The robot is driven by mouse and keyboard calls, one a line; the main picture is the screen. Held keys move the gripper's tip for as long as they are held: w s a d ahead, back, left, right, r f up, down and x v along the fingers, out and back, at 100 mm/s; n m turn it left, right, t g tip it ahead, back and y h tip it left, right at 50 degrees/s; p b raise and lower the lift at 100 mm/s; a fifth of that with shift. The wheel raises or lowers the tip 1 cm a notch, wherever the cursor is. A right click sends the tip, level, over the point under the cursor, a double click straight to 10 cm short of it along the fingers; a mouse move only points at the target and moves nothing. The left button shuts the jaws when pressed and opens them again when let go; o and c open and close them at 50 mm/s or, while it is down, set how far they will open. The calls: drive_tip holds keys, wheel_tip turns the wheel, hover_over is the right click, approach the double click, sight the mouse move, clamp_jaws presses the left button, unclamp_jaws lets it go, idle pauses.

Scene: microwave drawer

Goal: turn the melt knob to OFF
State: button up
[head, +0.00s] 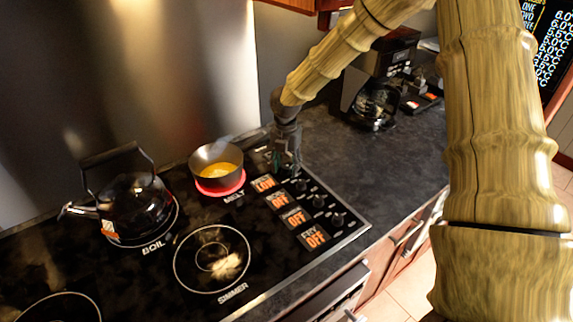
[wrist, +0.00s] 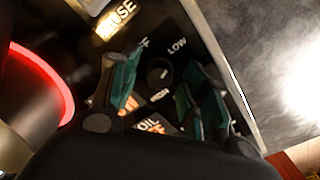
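The lit display nearest that burner reads LOW (head: 264,183). My gripper (head: 285,168) points down at the back end of the knob row and hides the knob there in the head view. In the wrist view, a round black knob (wrist: 160,72) sits between my gripper's two open fingers (wrist: 162,66). LOW and a partly covered HIGH are printed around it. Gaps show between knob and fingers.
Three other knobs (head: 319,201) run toward the front, beside displays reading OFF (head: 295,217). A coffee maker (head: 380,85) stands at the back right. The dark counter (head: 340,155) right of the stove is clear.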

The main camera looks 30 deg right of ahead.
drive_tip(key=c, duration=0.8)
drive_tip(key=shift+c, duration=0.2)
drive_tip(key=shift+n, duration=0.3)
drive_tip(key=n+p, duration=0.2)
drive_tip(key=n, duration=0.1)
drive_tip(key=shift+r+n, duration=0.15)
drive_tip(key=shift+n, duration=0.15)
drive_tip(key=n+p, duration=0.2)
drive_tip(key=n, duration=0.1)
drive_tip(key=shift+p, duration=0.3)
drive_tip(key=n+p, duration=0.3)
drive_tip(key=n, duration=0.3)
drive_tip(key=shift+n, duration=0.3)
drive_tip(key=shift+w, duration=0.1)
drive_tip(key=o, duration=1)
